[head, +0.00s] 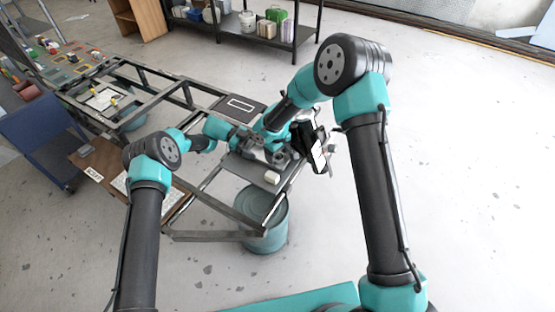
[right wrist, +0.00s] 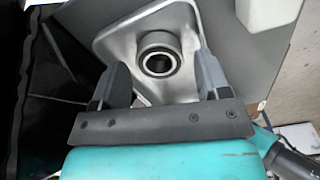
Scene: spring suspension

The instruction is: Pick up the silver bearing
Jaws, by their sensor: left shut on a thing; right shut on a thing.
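The silver bearing (right wrist: 159,40) shows in the right wrist view as a round collar with a dark ring and hole, set on a rounded silver plate. My right gripper (right wrist: 160,68) has one finger on each side of it and is shut on it. In the head view the bearing is too small and covered to make out. My left gripper (head: 243,140) is over the far part of the metal frame, among grey metal parts. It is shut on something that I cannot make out.
A white block (head: 272,177) lies on the grey panel near the frame's edge; it also shows in the right wrist view (right wrist: 268,12). A teal drum (head: 266,238) stands below the frame. A blue cart (head: 40,140) is at the left. Shelves stand at the back.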

